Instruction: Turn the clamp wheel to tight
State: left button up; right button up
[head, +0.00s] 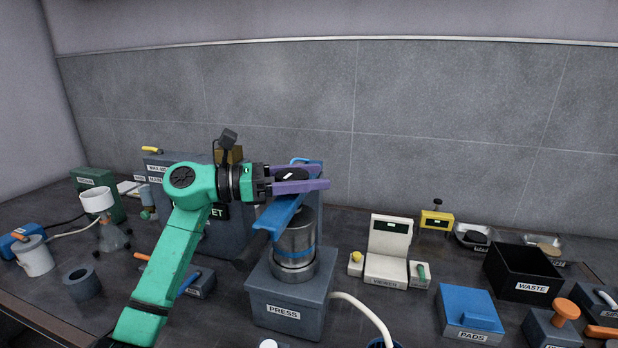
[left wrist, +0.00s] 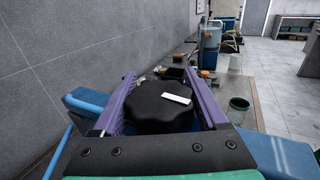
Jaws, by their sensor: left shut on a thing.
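The clamp wheel (head: 290,175) is a black lobed knob on top of the press (head: 283,295), above its blue crossbar (head: 279,216) and steel cylinder (head: 296,243). In the left wrist view the wheel (left wrist: 158,112) shows a white bar mark on its top, slanting slightly down to the right. My left gripper (head: 318,178) reaches in from the left with its purple fingers on either side of the wheel, shut on it. The fingers (left wrist: 160,78) also flank it in the left wrist view. My right gripper is not in view.
Right of the press stand a white viewer (head: 388,240), a blue-topped pads box (head: 466,312) and a black waste bin (head: 525,272). A white hose (head: 365,312) leaves the press at right. A dark cabinet stands behind my left arm, with a grey wall behind.

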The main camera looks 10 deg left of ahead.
pick_arm(q)
jog(key=shift+s+r+m+g+h, duration=0.15)
jog(key=shift+m+g+h, duration=0.25)
jog(key=shift+m+g, duration=0.6)
jog(key=g, duration=0.1)
jog(key=m+g, duration=0.1)
jog(key=g, duration=0.1)
jog(key=shift+s+d+r+h+p, duration=0.1)
jog(key=shift+s+h+p, duration=0.1)
jog(key=shift+h+p, duration=0.15)
jog(key=m+g, duration=0.1)
jog(key=m+g+p, duration=0.1)
jog(key=g, duration=0.1)
jog(key=shift+s+r, duration=0.1)
jog(key=shift+s, duration=0.15)
jog(key=shift+s+m+g+p, duration=0.2)
jog(key=shift+m+g+p, duration=0.45)
jog(key=shift+g, duration=0.35)
jog(key=shift+s+m+g+p, duration=0.2)
jog(key=shift+m+g+p, duration=0.35)
jog(key=shift+m+g, duration=0.35)
jog(key=shift+f+y, duration=0.25)
jog(key=shift+y, duration=0.2)
jog(key=o, duration=1.3)
